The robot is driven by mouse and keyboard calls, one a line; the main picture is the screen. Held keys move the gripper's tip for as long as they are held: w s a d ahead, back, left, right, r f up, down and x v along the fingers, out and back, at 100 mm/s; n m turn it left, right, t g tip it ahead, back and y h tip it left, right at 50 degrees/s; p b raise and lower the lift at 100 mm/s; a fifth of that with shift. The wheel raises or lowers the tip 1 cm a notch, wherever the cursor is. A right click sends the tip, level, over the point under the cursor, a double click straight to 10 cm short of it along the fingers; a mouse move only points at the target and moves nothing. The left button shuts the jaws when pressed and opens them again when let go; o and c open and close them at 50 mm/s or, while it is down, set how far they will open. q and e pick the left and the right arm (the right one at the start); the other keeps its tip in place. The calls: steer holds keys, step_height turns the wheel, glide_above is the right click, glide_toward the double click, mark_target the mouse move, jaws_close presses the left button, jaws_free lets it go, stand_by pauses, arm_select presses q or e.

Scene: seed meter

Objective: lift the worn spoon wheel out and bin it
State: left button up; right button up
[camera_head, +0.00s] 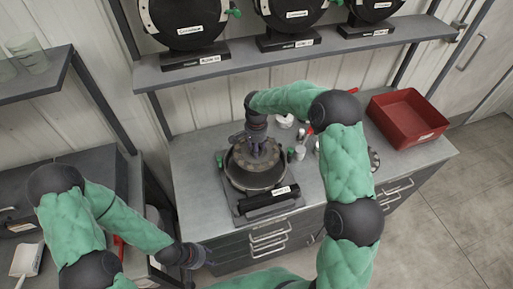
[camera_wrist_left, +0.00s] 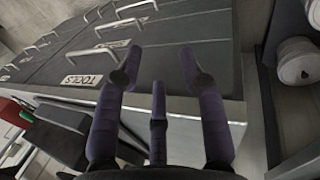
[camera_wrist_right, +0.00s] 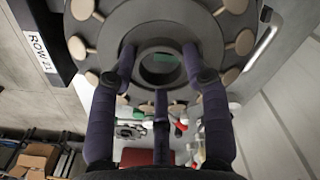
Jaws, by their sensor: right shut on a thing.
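The worn spoon wheel (camera_head: 268,174) is a grey disc with tan spoons around its rim, at the seed meter (camera_head: 241,209) on the bench. It fills the top of the right wrist view (camera_wrist_right: 207,15). My right gripper (camera_head: 256,143) is above its middle, shut on its raised hub, with fingers on both sides. I cannot tell whether the wheel is seated or slightly raised. The red bin (camera_head: 408,120) stands at the bench's right end. My left gripper (camera_head: 203,262) is open and empty before the drawer fronts; its fingers show apart in the left wrist view (camera_wrist_left: 158,80).
Another disc with round spots (camera_head: 374,159) lies on the bench, partly behind my right arm. Small bottles and tools (camera_head: 300,145) stand between meter and bin. A shelf (camera_head: 260,58) with several labelled meters runs above the bench. The bench's front left is clear.

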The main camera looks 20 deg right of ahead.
step_height(320, 180, up, 7)
steer(key=p, duration=0.3)
stand_by(1.0)
steer(key=shift+f, duration=0.2)
